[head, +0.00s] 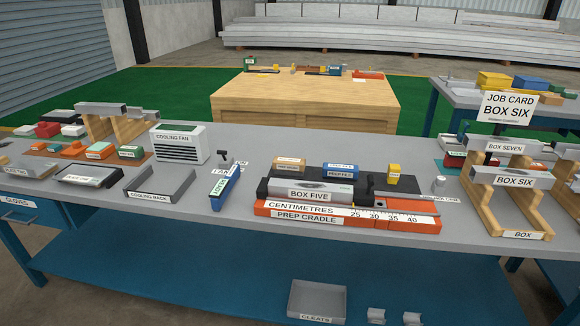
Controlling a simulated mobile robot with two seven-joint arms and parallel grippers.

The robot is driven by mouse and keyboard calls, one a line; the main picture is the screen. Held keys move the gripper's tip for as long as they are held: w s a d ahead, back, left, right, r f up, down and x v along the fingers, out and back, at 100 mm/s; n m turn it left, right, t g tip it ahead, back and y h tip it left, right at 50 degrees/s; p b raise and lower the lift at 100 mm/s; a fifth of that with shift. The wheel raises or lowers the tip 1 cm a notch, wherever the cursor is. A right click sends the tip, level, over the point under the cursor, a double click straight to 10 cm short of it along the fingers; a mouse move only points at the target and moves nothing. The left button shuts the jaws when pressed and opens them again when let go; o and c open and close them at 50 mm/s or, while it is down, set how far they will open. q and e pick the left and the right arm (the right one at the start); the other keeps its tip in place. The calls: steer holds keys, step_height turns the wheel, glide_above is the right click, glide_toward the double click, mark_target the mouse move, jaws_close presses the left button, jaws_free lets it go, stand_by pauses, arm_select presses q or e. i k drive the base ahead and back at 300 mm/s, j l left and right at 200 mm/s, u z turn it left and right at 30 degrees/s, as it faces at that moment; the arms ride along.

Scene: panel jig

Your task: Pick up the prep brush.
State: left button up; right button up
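No thing in the head view carries a label that I can clearly read as prep brush. Behind the prep cradle (330,217), a tan block (289,163) with a small blurred label, a blue block (340,169) whose label seems to read prep file, and a small yellow block (393,174) stand on or beside a dark mat (413,187). I cannot tell which of these, if any, is the brush. Neither of my grippers is in view.
A grey bar labelled box five (305,189) lies on the cradle. Left are a blue clamp-like tool (226,187), a cooling rack (160,187) and a cooling fan (178,144). Box six (512,178) rests on wooden stands at right.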

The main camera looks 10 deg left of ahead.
mark_target(281, 166)
steer(key=i+j+z, duration=0.1)
steer(key=j+z, duration=0.3)
steer(key=j, duration=0.2)
steer(key=j+z, duration=0.35)
steer(key=j, duration=0.25)
